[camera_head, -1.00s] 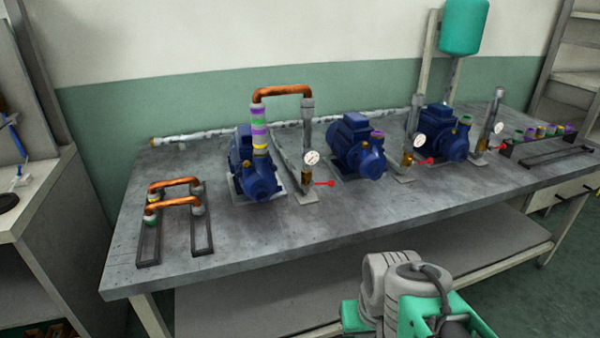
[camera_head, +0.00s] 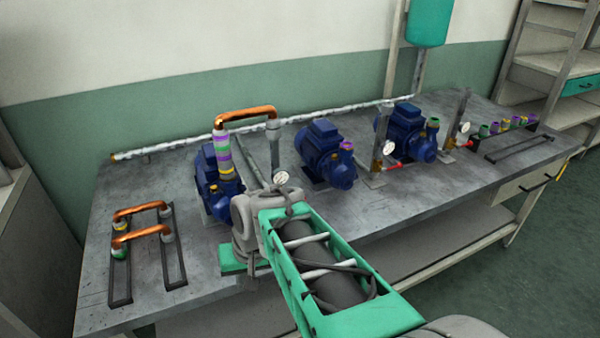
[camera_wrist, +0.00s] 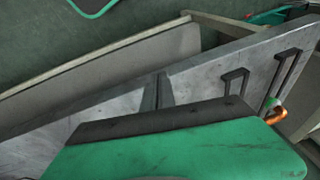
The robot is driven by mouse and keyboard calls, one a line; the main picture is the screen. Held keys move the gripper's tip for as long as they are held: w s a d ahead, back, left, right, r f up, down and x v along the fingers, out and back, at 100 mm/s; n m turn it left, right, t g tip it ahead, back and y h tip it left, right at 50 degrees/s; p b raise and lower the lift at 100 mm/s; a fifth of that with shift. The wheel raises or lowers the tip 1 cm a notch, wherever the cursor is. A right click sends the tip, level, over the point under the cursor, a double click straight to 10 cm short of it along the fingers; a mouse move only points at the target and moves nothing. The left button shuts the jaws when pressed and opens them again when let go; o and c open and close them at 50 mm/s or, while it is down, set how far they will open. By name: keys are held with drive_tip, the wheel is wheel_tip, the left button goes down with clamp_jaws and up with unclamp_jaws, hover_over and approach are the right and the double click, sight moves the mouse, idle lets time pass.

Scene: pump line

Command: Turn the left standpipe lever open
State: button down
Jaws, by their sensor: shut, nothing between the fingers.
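The left standpipe (camera_head: 273,147) is a grey upright pipe beside the left blue pump (camera_head: 210,185), with a white round gauge (camera_head: 281,177) low on it. A copper bend (camera_head: 246,112) joins its top to the banded pipe on that pump. Its red lever is hidden behind my arm in the head view. My gripper (camera_wrist: 155,92) shows in the wrist view as two dark fingers close together, shut and empty, past my green hand. In the head view my wrist covers the bench in front of the left pump, and the fingers cannot be made out.
Two other standpipes (camera_head: 382,130) (camera_head: 460,115) with red levers (camera_head: 397,166) (camera_head: 477,142) stand to the right beside more blue pumps (camera_head: 327,155). Copper pipes (camera_head: 141,235) rest on dark racks (camera_head: 172,275) at the bench's left. The bench (camera_head: 130,185) is bare around them.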

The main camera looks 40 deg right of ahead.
drive_tip(key=d+r+m, duration=0.1)
drive_tip(key=d+r, duration=0.1)
drive_tip(key=d, duration=0.1)
drive_tip(key=w+d+r+m+t+p, duration=0.1)
drive_tip(key=d+m, duration=0.1)
drive_tip(key=d, duration=0.1)
drive_tip(key=w+d+r+m+t+p, duration=0.1)
drive_tip(key=d+r+m, duration=0.1)
drive_tip(key=d, duration=0.2)
drive_tip(key=shift+d+r+y, duration=0.1)
drive_tip(key=shift+r+y, duration=0.2)
drive_tip(key=shift+r, duration=0.05)
drive_tip(key=s+d+r+m+t+h+p, duration=0.1)
drive_tip(key=s+d+r+m+t+p, duration=0.2)
drive_tip(key=d, duration=0.5)
drive_tip(key=s+d+r+m+t+p, duration=0.1)
drive_tip(key=s+d+r+m, duration=0.2)
drive_tip(key=d+r+m, duration=0.35)
drive_tip(key=shift+n, duration=0.55)
drive_tip(key=x, duration=0.5)
drive_tip(key=d+b+x, duration=0.1)
drive_tip(key=x, duration=0.3)
drive_tip(key=d+x, duration=0.1)
drive_tip(key=x, duration=0.4)
drive_tip(key=shift+w+f, duration=0.2)
drive_tip(key=shift+f, duration=0.2)
drive_tip(key=shift+a, duration=0.1)
